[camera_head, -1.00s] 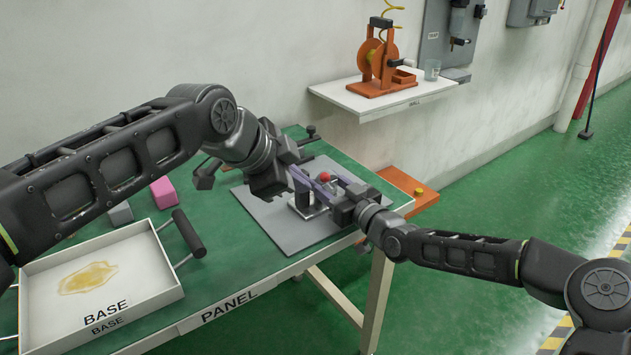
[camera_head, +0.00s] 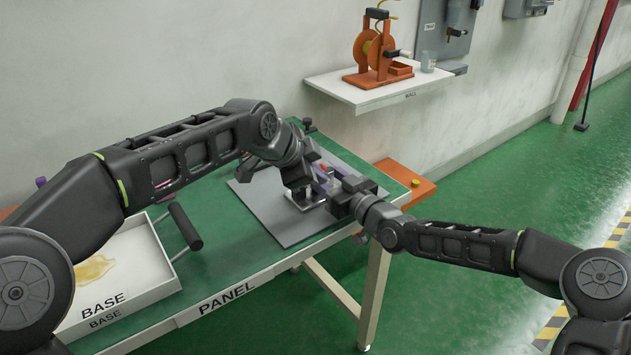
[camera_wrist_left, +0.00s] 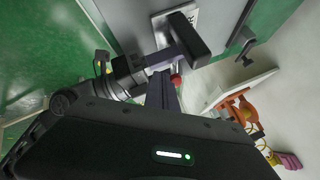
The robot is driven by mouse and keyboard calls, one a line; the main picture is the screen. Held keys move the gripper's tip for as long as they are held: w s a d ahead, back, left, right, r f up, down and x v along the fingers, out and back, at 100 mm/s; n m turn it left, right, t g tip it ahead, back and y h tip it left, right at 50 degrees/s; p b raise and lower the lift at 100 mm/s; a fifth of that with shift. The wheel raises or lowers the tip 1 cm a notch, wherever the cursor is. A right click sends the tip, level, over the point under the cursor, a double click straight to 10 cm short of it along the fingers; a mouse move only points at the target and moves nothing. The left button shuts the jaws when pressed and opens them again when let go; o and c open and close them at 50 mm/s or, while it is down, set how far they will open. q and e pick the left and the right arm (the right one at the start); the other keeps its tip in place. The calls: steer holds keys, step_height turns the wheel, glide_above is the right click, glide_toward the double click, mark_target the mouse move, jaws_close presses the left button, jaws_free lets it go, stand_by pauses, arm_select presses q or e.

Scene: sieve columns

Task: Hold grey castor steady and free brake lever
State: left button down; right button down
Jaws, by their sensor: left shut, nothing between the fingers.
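The grey castor assembly (camera_head: 307,200) stands on a grey mat; my grippers hide much of it in the head view. In the left wrist view its pale base plate (camera_wrist_left: 178,18) and a dark block-like part (camera_wrist_left: 187,40) show. A red knob (camera_head: 323,168), probably on the brake lever, sits among the grippers; it also shows in the left wrist view (camera_wrist_left: 176,81). My left gripper (camera_head: 318,187) is shut and empty, its purple fingers close by the knob. My right gripper (camera_head: 333,180) reaches in from the right, its finger close to the dark part; its grip is hidden.
The grey mat (camera_head: 279,226) lies on the green table marked PANEL. A white tray marked BASE (camera_head: 150,282) with a yellowish stain stands at left. A wall shelf (camera_head: 345,91) holds an orange reel (camera_head: 372,55). An orange ledge (camera_head: 408,182) juts behind the table.

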arm_select(q)
steer(key=shift+w+d+r, duration=0.35)
steer(key=shift+d+r, duration=0.05)
stand_by(0.9)
steer(key=w+d, duration=0.1)
steer(key=d+r, duration=0.1)
steer(key=w+d+r, duration=0.1)
steer(key=shift+w+d, duration=0.3)
steer(key=shift+w, duration=0.05)
stand_by(0.3)
steer(key=shift+r, duration=0.1)
steer(key=shift+r, duration=0.65)
